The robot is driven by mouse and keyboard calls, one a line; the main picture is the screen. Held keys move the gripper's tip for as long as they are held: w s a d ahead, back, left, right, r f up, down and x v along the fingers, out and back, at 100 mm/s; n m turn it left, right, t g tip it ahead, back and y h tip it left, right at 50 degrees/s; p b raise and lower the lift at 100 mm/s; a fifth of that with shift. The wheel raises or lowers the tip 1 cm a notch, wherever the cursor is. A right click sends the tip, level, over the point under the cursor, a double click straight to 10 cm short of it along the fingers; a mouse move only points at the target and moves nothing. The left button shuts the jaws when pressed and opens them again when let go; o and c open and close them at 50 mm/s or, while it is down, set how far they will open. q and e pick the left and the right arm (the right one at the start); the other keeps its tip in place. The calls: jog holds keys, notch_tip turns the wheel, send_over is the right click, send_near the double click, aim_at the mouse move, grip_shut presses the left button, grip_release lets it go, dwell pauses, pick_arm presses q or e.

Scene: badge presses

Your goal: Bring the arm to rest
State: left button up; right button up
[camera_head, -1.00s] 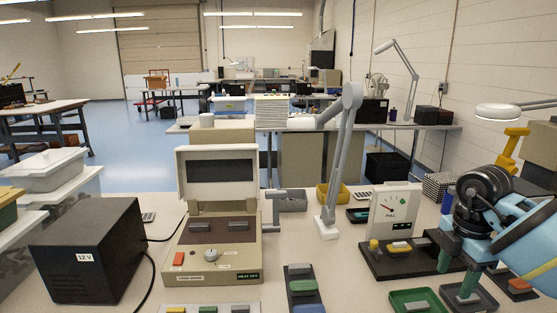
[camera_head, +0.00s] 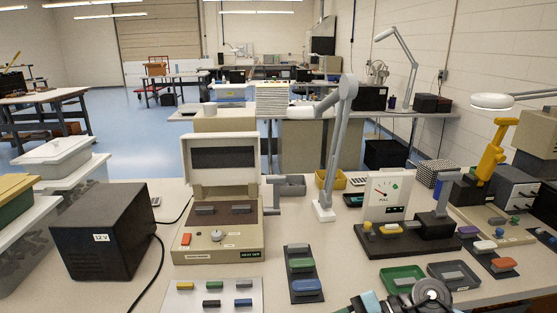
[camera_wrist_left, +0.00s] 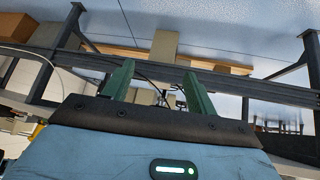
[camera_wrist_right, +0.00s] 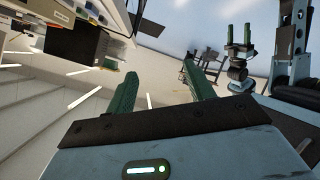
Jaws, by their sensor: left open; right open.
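My right arm (camera_head: 430,290) shows only in part at the bottom edge of the head view, low in front of the bench. The right gripper (camera_wrist_right: 165,85) shows in its own wrist view with its green fingers apart and nothing between them. The left gripper (camera_wrist_left: 158,90) shows in its own wrist view, also open and empty. What looks like my left gripper also appears at the upper right of the right wrist view (camera_wrist_right: 240,40), fingers apart. The left arm is not in the head view.
The bench holds a black 12 V box (camera_head: 100,240), a beige console (camera_head: 217,232), a gauge device (camera_head: 384,197), a green tray (camera_head: 386,283) and a dark tray (camera_head: 434,270). A bench underside and legs (camera_wrist_left: 65,30) show in the left wrist view.

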jog(key=s+a+r+m+t+y, duration=0.2)
jog(key=s+a+m+t+y, duration=0.15)
jog(key=y, duration=0.25)
jog(key=s+d+f+m+t+h+p, duration=0.2)
jog(key=s+d+f+m+t+h, duration=0.2)
jog(key=f+m+t+h, duration=0.25)
jog(key=s+d+f+m+t+h+p, duration=0.1)
jog(key=s+d+f+m+t+h, duration=0.45)
jog(key=m, duration=0.45)
pick_arm(q)
jog(key=w+r+t+p, duration=0.1)
jog(key=w+r, duration=0.2)
jog(key=r, duration=0.3)
jog(key=shift+w+a, duration=0.35)
pick_arm(e)
jog(key=s+d+f+m+g+h, duration=0.1)
jog(key=s+f+g+h, duration=0.1)
jog(key=s+f, duration=0.3)
jog(key=s+d+f+m+g+h, duration=0.2)
jog(key=s+f+g, duration=0.2)
jog(key=s, duration=0.7)
jog(key=shift+s+d+f+m+h, duration=0.25)
jog(key=shift+f+m+h, duration=0.05)
jog(key=shift+f+h, duration=0.15)
